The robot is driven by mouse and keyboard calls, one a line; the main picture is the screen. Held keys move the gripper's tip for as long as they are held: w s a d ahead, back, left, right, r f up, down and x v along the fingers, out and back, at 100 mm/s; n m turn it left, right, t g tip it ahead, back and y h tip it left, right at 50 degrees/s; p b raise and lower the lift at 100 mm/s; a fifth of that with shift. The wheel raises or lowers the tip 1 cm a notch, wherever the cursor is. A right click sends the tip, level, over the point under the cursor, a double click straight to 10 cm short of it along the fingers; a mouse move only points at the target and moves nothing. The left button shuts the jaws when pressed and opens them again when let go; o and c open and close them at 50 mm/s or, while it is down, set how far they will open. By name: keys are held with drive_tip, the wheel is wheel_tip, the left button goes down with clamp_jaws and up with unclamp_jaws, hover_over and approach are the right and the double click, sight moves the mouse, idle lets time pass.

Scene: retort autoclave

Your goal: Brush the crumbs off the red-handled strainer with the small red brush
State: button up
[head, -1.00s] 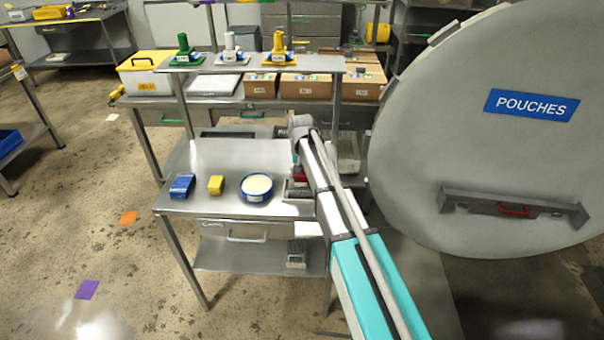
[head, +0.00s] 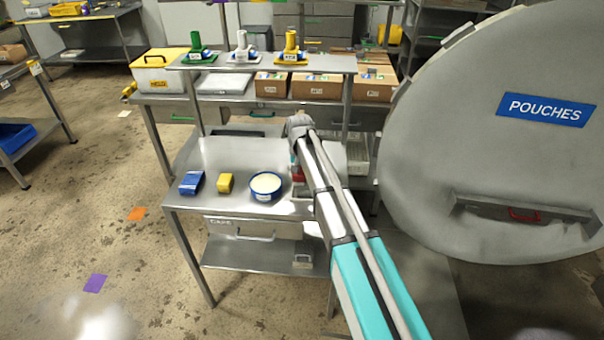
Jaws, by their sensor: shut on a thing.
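My gripper (head: 297,166) is at the end of my arm, over the right part of the steel bench. My arm hides most of its fingers. A small red piece (head: 299,176) shows at the fingertips; it looks like the red brush, held in the shut gripper, with its bristles not clear. I cannot make out the red-handled strainer for sure. A grey bar-shaped fitting (head: 480,206) with a small red handle (head: 523,215) is on the round grey door at the right. Crumbs are too small to see.
A raised shelf (head: 220,64) with green, white and yellow-topped stands is behind. The large door labelled POUCHES (head: 545,109) blocks the right. Floor at left is open.

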idle(0.4)
drive_tip(key=shift+r+p, duration=3)
drive_tip(key=shift+p, duration=0.05)
drive_tip(key=shift+r, duration=0.1)
drive_tip(key=shift+r+p, duration=1.45)
drive_tip(key=shift+p, duration=0.05)
drive_tip(key=shift+f, duration=0.2)
drive_tip(key=f+b, duration=0.6)
drive_tip(key=b, duration=0.1)
drive_tip(key=shift+s+d+f, duration=0.15)
drive_tip(key=shift+s+f, duration=0.2)
drive_tip(key=shift+f, duration=0.05)
drive_tip(key=shift+f+b, duration=1)
drive_tip(key=shift+b, duration=0.05)
drive_tip(key=shift+d, duration=0.15)
drive_tip(key=shift+s+d+r, duration=0.1)
drive_tip(key=shift+d+r, duration=0.05)
drive_tip(key=shift+d, duration=1.65)
